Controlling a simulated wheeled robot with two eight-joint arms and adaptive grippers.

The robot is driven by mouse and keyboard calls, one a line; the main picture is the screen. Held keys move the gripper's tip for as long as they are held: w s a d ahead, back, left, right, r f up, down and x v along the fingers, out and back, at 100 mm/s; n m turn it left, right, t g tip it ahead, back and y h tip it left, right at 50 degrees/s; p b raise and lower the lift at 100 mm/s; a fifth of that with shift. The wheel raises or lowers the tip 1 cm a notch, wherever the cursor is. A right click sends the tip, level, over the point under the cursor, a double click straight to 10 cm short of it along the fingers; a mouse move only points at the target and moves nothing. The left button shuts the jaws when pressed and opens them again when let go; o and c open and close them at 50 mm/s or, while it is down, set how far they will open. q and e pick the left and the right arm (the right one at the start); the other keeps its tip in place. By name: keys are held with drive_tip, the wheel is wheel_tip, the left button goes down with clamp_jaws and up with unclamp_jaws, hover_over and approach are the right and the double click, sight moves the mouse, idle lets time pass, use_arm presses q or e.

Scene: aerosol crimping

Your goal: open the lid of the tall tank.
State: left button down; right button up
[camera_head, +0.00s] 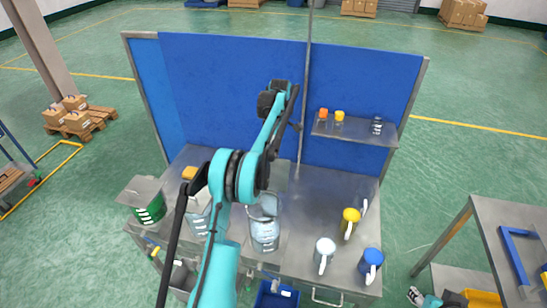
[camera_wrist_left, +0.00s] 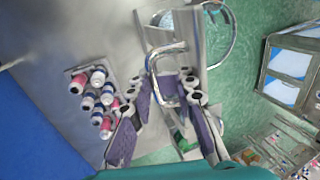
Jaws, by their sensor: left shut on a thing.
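In the left wrist view, my left gripper (camera_wrist_left: 170,88) has its purple-padded fingers shut around a bent metal loop handle (camera_wrist_left: 166,52) above a bright metal surface. The handle appears to belong to a tank lid, but how far the lid is open is unclear. A clear tank (camera_head: 199,222) shows partly left of my arm. A clear round tank (camera_head: 265,230) stands right of it. A tank with green contents (camera_head: 150,210) is at the far left. My right gripper is out of view.
Blue panels (camera_head: 230,80) close off the back of the bench. Yellow, white and blue mugs (camera_head: 350,216) stand at the right. A small shelf (camera_head: 355,128) carries bottles. A rack of several cans (camera_wrist_left: 98,98) sits left of the gripper in the wrist view.

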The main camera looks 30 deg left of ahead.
use_arm(q)
drive_tip(key=shift+w+f, duration=0.3)
drive_tip(key=shift+f, duration=0.1)
drive_tip(key=shift+w, duration=0.1)
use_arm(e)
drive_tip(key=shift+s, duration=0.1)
use_arm(q)
drive_tip(key=c, duration=1.8)
unclamp_jaws()
drive_tip(key=o, duration=0.3)
drive_tip(key=shift+w+a+f, duration=0.2)
drive_tip(key=shift+w+f, duration=0.2)
drive_tip(key=shift+w, duration=0.3)
drive_tip(key=shift+s+r, duration=0.25)
drive_tip(key=shift+s, duration=0.1)
drive_tip(key=shift+c, duration=0.5)
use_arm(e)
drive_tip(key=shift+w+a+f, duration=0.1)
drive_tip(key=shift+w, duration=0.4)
use_arm(q)
drive_tip(key=shift+w, duration=0.1)
